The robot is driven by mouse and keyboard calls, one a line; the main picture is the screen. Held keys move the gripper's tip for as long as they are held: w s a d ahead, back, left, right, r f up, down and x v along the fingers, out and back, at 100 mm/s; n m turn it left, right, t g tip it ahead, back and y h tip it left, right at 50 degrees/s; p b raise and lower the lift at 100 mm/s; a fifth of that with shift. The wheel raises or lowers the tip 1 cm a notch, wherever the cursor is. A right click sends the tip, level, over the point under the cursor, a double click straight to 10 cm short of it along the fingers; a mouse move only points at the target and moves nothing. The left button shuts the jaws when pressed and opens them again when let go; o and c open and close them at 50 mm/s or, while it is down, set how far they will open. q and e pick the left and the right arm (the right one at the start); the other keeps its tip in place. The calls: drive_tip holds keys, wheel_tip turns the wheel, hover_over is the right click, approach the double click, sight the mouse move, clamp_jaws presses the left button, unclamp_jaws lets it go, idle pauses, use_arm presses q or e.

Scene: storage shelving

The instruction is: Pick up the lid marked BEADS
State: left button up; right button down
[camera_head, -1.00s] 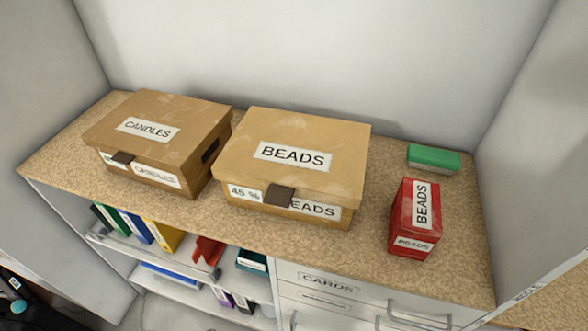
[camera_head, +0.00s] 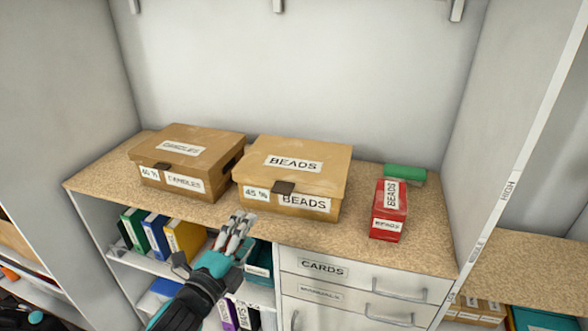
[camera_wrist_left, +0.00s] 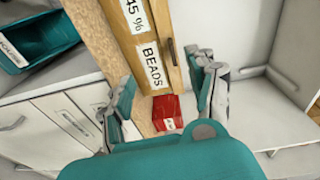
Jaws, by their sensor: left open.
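The BEADS lid (camera_head: 292,160) is a brown cardboard lid with a dark front tab. It sits on the brown BEADS box (camera_head: 326,213), which stands on the cork-coloured counter. In the left wrist view the box front (camera_wrist_left: 145,52) shows its BEADS and 45 % labels. My left gripper (camera_head: 243,222) is open and empty, in front of the counter edge, below and left of the box's front. In the left wrist view the open fingers (camera_wrist_left: 165,95) show at either side, with the box front beyond them. My right gripper is not in view.
A CANDLES box (camera_head: 205,190) with a lid stands left of the BEADS box. A red BEADS carton (camera_head: 388,222) and a green-topped item (camera_head: 405,173) stand to the right. Binders (camera_head: 184,238) fill the shelf below; drawers (camera_head: 320,268) are at right. Side walls enclose the counter.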

use_arm(q)
drive_tip(key=s+r, duration=0.1)
drive_tip(key=r, duration=0.1)
drive_tip(key=p, duration=0.2)
approach(281, 182)
drive_tip(key=shift+m+h, duration=0.3)
drive_tip(key=x, duration=0.4)
drive_tip(key=shift+w+d+f, duration=0.1)
drive_tip(key=shift+w+f, duration=0.05)
drive_tip(key=shift+f, duration=0.2)
drive_tip(key=shift+f+p+x, duration=0.15)
drive_tip(key=shift+p+x, duration=0.2)
drive_tip(key=shift+x, duration=1.05)
drive_tip(key=shift+f+p+x, duration=0.1)
drive_tip(key=shift+p+x, duration=0.2)
drive_tip(key=shift+x, duration=1.1)
drive_tip(key=shift+w+a, duration=0.1)
drive_tip(key=shift+a, duration=0.1)
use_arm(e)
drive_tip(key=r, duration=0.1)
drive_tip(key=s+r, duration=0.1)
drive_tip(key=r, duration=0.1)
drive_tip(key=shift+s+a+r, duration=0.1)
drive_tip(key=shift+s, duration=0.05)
use_arm(q)
clamp_jaws()
